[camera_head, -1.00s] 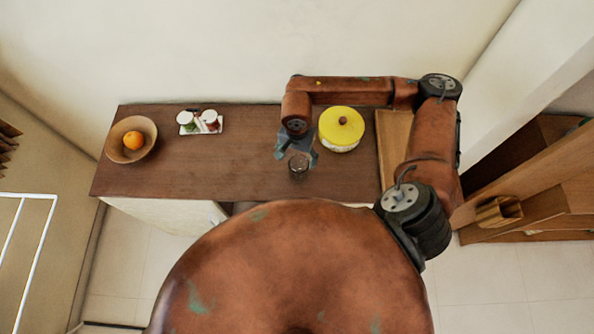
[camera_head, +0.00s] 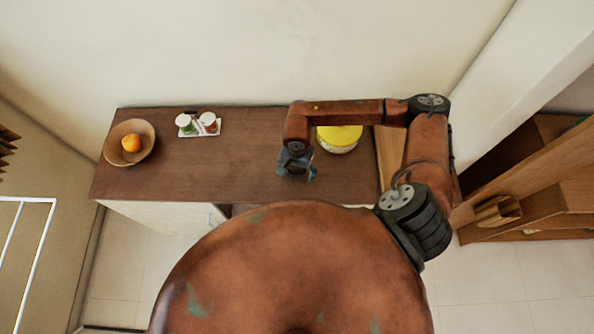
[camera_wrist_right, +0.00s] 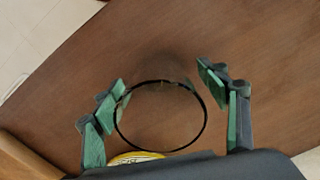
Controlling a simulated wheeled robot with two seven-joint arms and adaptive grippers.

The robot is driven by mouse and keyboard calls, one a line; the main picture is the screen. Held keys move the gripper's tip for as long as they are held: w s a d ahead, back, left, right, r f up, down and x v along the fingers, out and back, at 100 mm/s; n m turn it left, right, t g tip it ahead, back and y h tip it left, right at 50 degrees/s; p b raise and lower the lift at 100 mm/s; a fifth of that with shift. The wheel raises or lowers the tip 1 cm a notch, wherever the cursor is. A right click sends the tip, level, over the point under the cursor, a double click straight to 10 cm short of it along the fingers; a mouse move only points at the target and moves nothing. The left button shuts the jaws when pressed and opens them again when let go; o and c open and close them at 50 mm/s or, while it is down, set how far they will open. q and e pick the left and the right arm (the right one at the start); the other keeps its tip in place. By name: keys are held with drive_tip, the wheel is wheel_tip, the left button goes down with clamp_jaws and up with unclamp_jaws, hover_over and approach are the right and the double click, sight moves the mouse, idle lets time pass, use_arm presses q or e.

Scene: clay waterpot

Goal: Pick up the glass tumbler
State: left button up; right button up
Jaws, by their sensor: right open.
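The glass tumbler (camera_wrist_right: 160,82) shows in the right wrist view as a clear round shape with a dark rim, seen from above. My right gripper (camera_wrist_right: 160,85) is open, with one green-padded finger on each side of the tumbler. The left finger overlaps or lies very near the rim; the right finger has a small gap. I cannot tell whether either finger touches the glass. In the head view my right gripper (camera_head: 296,172) is over the counter's front part and hides the tumbler. My left gripper is not in view.
The brown counter (camera_head: 240,170) holds a yellow-lidded pot (camera_head: 340,139) beside my right forearm, a wooden board (camera_head: 390,155), a white tray (camera_head: 214,132) with two jars, and a bowl (camera_head: 141,151) with an orange (camera_head: 131,143). The counter's middle left is clear.

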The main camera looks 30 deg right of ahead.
drive_tip(key=shift+c, duration=0.7)
drive_tip(key=c, duration=1.3)
drive_tip(key=shift+r, duration=0.15)
